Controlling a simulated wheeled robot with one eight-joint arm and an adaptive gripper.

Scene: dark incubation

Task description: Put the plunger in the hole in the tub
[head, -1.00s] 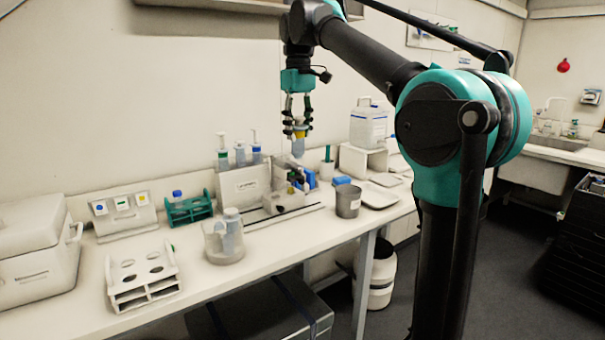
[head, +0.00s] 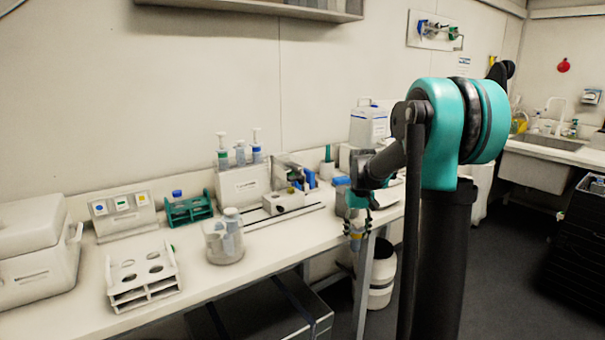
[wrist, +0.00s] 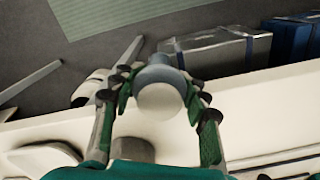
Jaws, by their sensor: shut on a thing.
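My gripper (head: 357,226) hangs pointing down just past the bench's front edge. A white tub (head: 378,292) with a grey band stands on the floor, below and a little right of my gripper. The bench leg partly covers it. Its hole cannot be made out.
The white bench (head: 275,232) carries a clear beaker (head: 223,242), a white holed rack (head: 140,275), a green rack (head: 188,209) and a box of pump-topped bottles (head: 242,188). A dark case (head: 260,318) lies under the bench. A black crate stack (head: 580,235) stands far right.

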